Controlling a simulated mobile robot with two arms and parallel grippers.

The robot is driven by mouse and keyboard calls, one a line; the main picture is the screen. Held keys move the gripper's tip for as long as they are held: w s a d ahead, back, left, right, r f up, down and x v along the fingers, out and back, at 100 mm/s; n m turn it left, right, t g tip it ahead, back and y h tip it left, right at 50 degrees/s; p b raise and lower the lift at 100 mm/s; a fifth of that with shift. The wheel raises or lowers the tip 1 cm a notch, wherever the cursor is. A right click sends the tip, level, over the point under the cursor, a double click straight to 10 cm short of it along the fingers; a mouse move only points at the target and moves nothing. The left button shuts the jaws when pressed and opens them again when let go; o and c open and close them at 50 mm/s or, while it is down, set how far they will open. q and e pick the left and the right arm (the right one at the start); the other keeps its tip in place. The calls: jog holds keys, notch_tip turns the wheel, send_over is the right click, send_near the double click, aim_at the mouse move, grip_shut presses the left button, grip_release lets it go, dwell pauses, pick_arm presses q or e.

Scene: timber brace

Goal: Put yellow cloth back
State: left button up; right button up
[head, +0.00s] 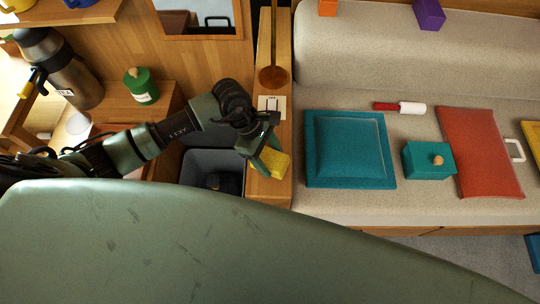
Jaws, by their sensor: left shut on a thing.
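A yellow cloth (279,163), small and block-like in shape, is at the tip of my left gripper (268,158). The gripper is shut on it, over the narrow wooden ledge (270,190) beside the sofa. I cannot tell whether the cloth touches the ledge. My left arm comes in from the left. My right gripper is not in view.
A grey bin (212,160) with dark contents stands left of the ledge. A teal cushion (350,148), a teal box (428,160), a red cushion (480,150) and a lint roller (400,108) lie on the sofa. A flask (62,70) and a green jar (141,86) stand at left.

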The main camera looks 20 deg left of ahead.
pick_arm(q)
jog(key=o, duration=1.4)
jog(key=shift+r, duration=0.15)
jog(key=b+v, duration=0.1)
jog(key=v, duration=1.1)
jog(key=shift+b, duration=0.3)
